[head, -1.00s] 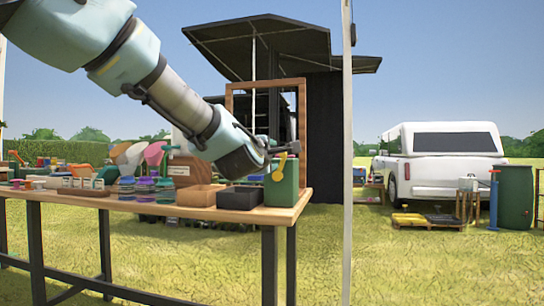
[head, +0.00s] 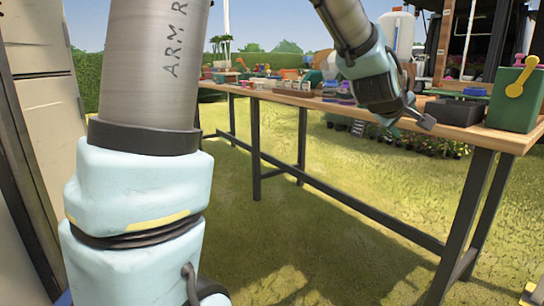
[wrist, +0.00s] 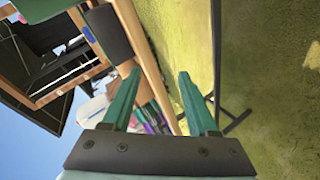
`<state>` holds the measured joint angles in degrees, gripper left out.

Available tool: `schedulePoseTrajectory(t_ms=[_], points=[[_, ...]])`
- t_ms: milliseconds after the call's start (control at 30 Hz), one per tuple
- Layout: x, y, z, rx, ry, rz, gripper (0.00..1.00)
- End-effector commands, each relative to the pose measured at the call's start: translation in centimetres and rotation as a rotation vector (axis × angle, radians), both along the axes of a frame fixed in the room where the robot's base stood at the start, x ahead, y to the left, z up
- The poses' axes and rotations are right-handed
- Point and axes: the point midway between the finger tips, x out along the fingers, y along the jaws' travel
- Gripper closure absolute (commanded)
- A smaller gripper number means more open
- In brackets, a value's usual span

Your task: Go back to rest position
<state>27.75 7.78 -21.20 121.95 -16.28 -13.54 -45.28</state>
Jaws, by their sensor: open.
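My gripper (head: 424,121) is at the end of my arm at the upper right of the head view. It appears in front of the near edge of the wooden table. In the wrist view my gripper (wrist: 160,95) shows two teal fingers spread apart with nothing held between them. The view is turned on its side, with the table edge running behind the fingers and grass to the right.
The long table (head: 300,101) has black legs and stands on grass. A green box (head: 512,105) with a yellow scoop (head: 522,77) and a black tray (head: 455,111) sit at its right end. Several small goods stand further left. A pale panel (head: 45,110) rises at the left. Grass in front is clear.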

Motion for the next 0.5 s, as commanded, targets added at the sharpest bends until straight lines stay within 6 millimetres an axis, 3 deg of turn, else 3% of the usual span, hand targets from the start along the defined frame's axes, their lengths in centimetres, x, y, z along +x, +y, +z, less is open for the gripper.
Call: schedulePoseTrajectory(t_ms=[33,233,400,500], points=[[1.1,3.3,-2.1,0.096,0.005,0.010,0.41],[1.8,15.9,-9.6,0.450,0.076,-0.018,0.41],[-0.8,26.2,-14.7,0.691,0.197,-0.082,0.41],[-3.1,30.9,-16.7,0.788,0.275,-0.131,0.41]])
